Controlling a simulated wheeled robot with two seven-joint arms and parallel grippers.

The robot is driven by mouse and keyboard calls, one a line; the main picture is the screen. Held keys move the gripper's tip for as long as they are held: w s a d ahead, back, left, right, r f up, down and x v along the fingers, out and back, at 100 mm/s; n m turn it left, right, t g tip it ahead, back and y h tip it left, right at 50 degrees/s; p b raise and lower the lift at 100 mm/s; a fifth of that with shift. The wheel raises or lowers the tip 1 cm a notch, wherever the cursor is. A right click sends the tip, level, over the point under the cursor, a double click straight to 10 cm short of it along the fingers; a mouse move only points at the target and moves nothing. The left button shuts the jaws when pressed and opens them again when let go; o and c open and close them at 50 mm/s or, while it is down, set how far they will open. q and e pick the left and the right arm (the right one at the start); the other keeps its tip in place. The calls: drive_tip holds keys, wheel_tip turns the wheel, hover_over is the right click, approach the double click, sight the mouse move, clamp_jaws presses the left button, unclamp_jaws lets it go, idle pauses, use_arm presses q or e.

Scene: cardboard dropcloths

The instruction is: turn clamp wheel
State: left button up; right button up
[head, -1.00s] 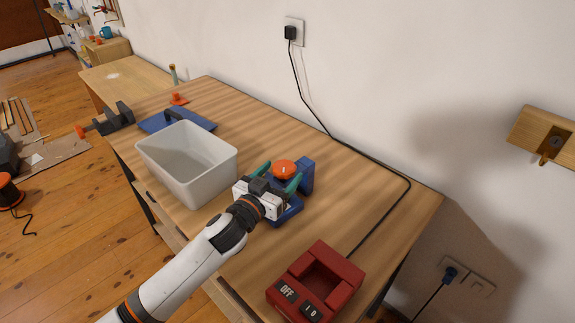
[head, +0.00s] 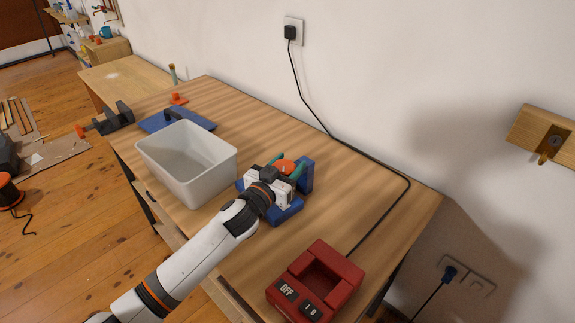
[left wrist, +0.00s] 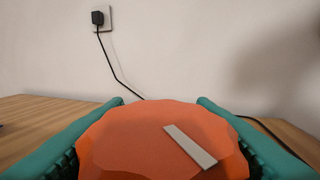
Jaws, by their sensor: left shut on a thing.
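The orange clamp wheel (head: 284,166) sits on top of the blue clamp (head: 305,178) on the workbench. In the left wrist view the wheel (left wrist: 160,142) fills the lower middle, with a pale stripe mark slanting down to the right on its face. My left gripper (head: 287,171) reaches in from the front left, its two teal fingers on either side of the wheel. It is shut on the wheel. My left wrist hides much of the clamp's body in the head view. My right gripper is not in view.
A pale open bin (head: 187,163) stands just left of the clamp. A red box with OFF and I O labels (head: 318,283) stands at the front right, with a black cable to the wall socket (head: 293,32). The bench right of the clamp is clear.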

use_arm(q)
drive_tip(key=m+h+p, duration=0.1)
drive_tip(key=g+h+p, duration=0.1)
drive_tip(key=shift+d+r+m+g+p, duration=0.1)
drive_tip(key=shift+r+m+g+p, duration=0.2)
drive_tip(key=shift+m+p, duration=0.1)
drive_tip(key=shift+s+d+f+m+g+h+p, duration=0.15)
drive_tip(key=shift+f+m+g+h+p, duration=0.2)
drive_tip(key=shift+m+g+h, duration=0.35)
drive_tip(key=o, duration=1)
drive_tip(key=shift+b+v, duration=0.4)
drive_tip(key=shift+v, duration=5.7)
